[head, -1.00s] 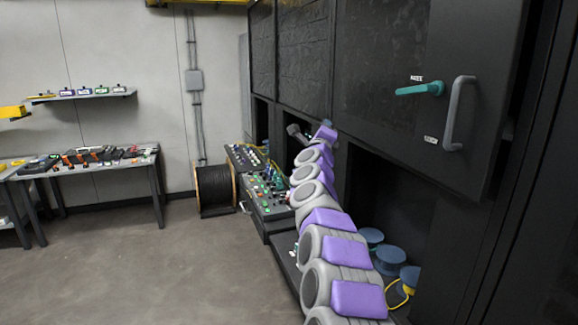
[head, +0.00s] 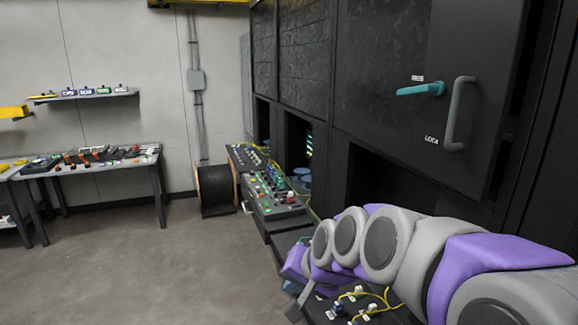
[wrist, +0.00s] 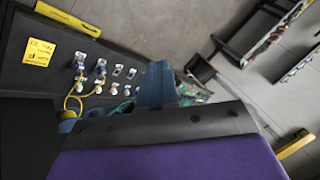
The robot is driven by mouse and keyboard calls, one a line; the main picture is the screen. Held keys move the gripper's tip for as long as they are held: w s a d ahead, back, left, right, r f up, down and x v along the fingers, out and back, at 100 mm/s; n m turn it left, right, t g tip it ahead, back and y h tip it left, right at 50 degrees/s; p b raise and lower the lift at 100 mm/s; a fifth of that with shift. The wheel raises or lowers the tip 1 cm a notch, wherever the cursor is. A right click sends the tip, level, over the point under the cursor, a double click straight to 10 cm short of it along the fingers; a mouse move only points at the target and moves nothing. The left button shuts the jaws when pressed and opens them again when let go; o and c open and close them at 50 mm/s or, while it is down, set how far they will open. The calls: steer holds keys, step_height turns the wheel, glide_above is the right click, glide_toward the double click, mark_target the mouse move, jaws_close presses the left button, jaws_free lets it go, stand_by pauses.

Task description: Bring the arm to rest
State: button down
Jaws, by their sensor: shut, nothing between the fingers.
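My arm (head: 390,245), grey with purple covers, reaches in from the lower right of the head view and bends low over the front of the dark bench. Its far end is at the lower left of the arm, partly hidden by its own links. In the wrist view my gripper (wrist: 157,85) shows as blue fingers held together, with nothing seen between them. It hangs beside a dark panel (wrist: 40,60) with a yellow label and several small connectors. I cannot tell the exact gap between the fingers and the panel.
A dark cabinet with a teal handle (head: 420,89) and a grey pull bar (head: 457,115) rises at the right. Control panels (head: 275,195) line the bench. A cable drum (head: 216,188) and a tool table (head: 85,165) stand farther back. The floor (head: 140,270) at left is clear.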

steer(key=s+d+f+n+g+h, duration=0.1)
steer(key=s+d+f, duration=0.3)
steer(key=s, duration=0.6)
steer(key=s+d+f+n+g+h, duration=0.1)
steer(key=s+d+f+g, duration=0.3)
steer(key=s, duration=0.6)
steer(key=s+d+f+n+g+h, duration=0.1)
steer(key=s+d+f, duration=0.3)
steer(key=s, duration=0.6)
steer(key=shift+s+d+g+h, duration=0.4)
steer(key=shift+d+g+h, duration=0.15)
steer(key=shift+g+h, duration=0.25)
steer(key=c, duration=1.8)
jaws_free()
steer(key=shift+c, duration=0.2)
